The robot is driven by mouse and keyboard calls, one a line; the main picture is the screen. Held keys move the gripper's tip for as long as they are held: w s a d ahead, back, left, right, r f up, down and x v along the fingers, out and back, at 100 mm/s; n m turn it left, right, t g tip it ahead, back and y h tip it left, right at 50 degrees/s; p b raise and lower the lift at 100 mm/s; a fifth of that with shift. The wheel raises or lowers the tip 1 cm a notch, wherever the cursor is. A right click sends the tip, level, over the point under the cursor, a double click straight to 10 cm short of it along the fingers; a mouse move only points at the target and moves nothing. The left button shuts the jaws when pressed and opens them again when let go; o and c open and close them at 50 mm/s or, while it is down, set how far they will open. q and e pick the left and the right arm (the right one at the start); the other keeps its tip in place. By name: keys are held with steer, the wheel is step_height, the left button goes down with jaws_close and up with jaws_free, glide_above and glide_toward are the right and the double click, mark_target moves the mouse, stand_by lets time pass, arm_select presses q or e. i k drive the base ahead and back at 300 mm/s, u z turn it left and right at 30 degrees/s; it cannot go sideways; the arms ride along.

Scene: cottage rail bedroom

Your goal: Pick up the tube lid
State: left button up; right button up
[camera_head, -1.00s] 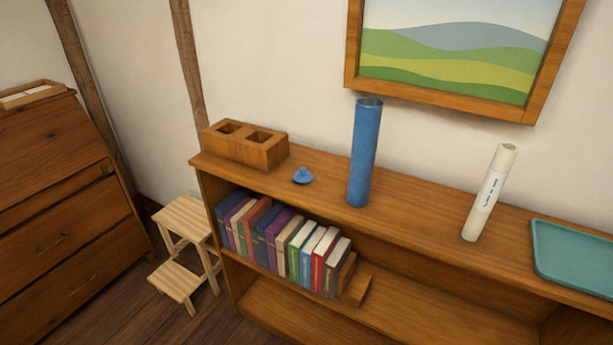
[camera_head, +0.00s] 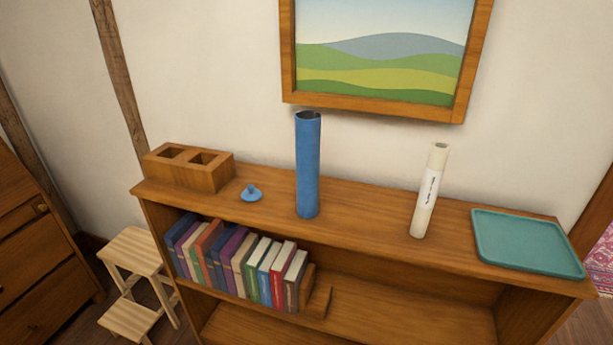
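The blue tube lid (camera_head: 251,194) lies on the top of the wooden shelf, knob upward. It sits between the two-hole wooden block and the blue tube (camera_head: 307,168). The blue tube stands upright with its top end open. Neither of my grippers shows in the head view.
A wooden block with two square holes (camera_head: 190,178) stands at the shelf's (camera_head: 370,212) left end. A white rolled tube with a label (camera_head: 429,192) stands right of the blue tube. A teal tray (camera_head: 528,243) lies at the right end. A step stool (camera_head: 134,253) stands left.

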mark_target(250, 194)
steer(key=u, duration=2.1)
steer(key=i, duration=2.1)
steer(key=z, duration=3.85)
